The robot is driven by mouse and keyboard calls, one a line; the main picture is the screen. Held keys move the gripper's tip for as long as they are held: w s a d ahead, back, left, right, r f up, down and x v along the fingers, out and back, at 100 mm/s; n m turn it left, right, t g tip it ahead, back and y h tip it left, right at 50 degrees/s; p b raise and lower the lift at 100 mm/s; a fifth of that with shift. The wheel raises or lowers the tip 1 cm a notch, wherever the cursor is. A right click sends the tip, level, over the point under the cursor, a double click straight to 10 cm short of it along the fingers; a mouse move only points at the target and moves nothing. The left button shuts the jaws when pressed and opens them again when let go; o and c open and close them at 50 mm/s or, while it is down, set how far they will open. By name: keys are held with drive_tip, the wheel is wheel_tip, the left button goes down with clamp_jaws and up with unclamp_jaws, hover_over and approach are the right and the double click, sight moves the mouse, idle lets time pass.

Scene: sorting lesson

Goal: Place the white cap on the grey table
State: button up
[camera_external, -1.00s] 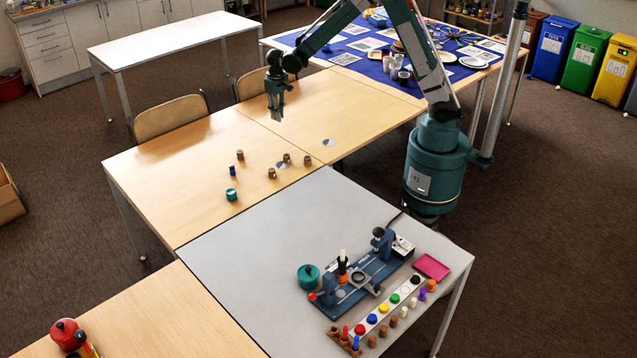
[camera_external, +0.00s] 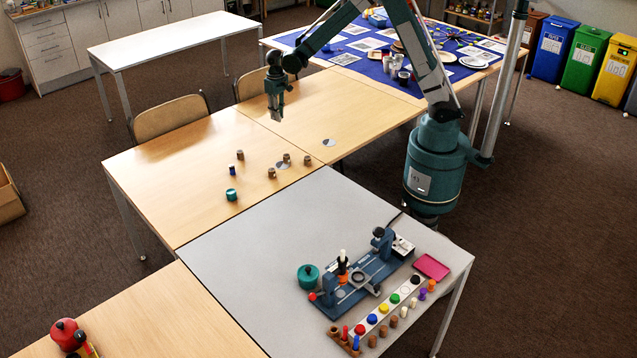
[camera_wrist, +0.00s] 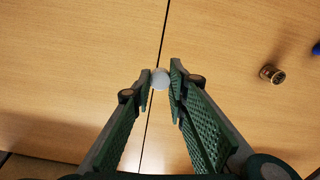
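My gripper (camera_external: 277,117) hangs at the far side of the wooden tables; whether it touches the top cannot be told. In the wrist view its two green fingers (camera_wrist: 160,72) are closed in on a small white round thing, the white cap (camera_wrist: 160,80), with a fingertip against each side. The cap is too small to make out in the external view. The grey table (camera_external: 240,240) stands at the front right, well away from my gripper, with a wide bare area on its left.
Small brown pieces (camera_external: 271,173) and a teal jar (camera_external: 231,195) stand on the wooden table. Chairs (camera_external: 170,117) stand behind.

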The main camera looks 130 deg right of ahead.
drive_tip(key=w+a+n, duration=0.8)
drive_tip(key=w+a, duration=2.1)
drive_tip(key=w, duration=0.2)
drive_tip(key=w+a+n, duration=0.2)
drive_tip(key=w+a, duration=0.1)
drive_tip(key=a, duration=1)
drive_tip(key=w+a+f+n, duration=0.1)
drive_tip(key=w+a+n, duration=0.2)
drive_tip(key=a, duration=1)
drive_tip(key=w+a+n, duration=0.3)
drive_tip(key=w+a, duration=0.1)
drive_tip(key=a, duration=1)
drive_tip(key=shift+w+f, duration=0.2)
drive_tip(key=shift+w, duration=0.1)
drive_tip(key=s+a+r+n+p, duration=0.1)
drive_tip(key=s+a, duration=0.4)
drive_tip(key=s, duration=0.5)
drive_tip(key=shift+s+a+r+n, duration=0.2)
drive_tip(key=shift+s+r+n, duration=0.2)
drive_tip(key=shift+n, duration=0.1)
drive_tip(key=shift+f, duration=0.15)
